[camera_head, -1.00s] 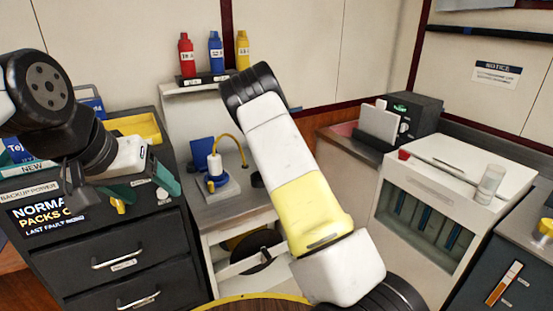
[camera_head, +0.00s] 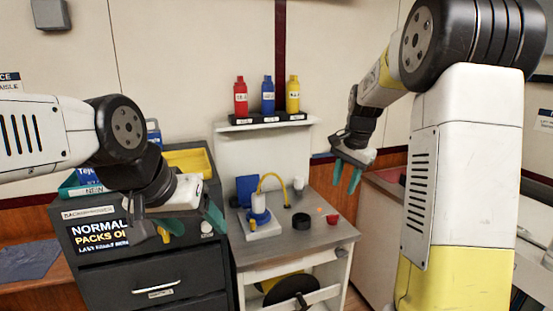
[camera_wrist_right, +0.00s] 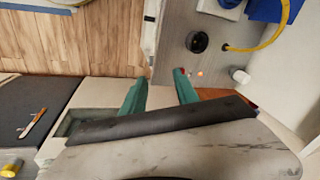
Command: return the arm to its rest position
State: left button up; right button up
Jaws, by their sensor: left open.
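My left gripper (camera_head: 178,228) is at the left of the head view, in front of the black drawer cabinet (camera_head: 150,262). It is open, with nothing seen between its fingers. My right gripper (camera_head: 346,178) hangs in the air to the right of the small workbench (camera_head: 335,228), fingers pointing down. Its two green fingers also show in the right wrist view (camera_wrist_right: 160,90); they stand apart and nothing is between them. The right arm rises tall at the right of the head view and hides much of what stands behind it.
Red (camera_head: 240,96), blue (camera_head: 268,95) and yellow (camera_head: 293,95) bottles stand on a shelf above the workbench. A yellow bin (camera_head: 188,162) sits on the cabinet.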

jog(key=s+a+r+n+t, duration=0.1)
jog(key=s+a+n, duration=0.1)
jog(key=s, duration=0.7)
jog(key=s+a+r+n+t+y, duration=0.1)
jog(key=s+n, duration=0.3)
jog(key=s, duration=0.5)
jog(key=s+a+r+n+t, duration=0.1)
jog(key=s+a+r+n, duration=0.1)
jog(key=s, duration=0.7)
jog(key=shift+s+a+r+n, duration=0.25)
jog(key=shift+r+n, duration=0.2)
jog(key=shift+n, duration=0.55)
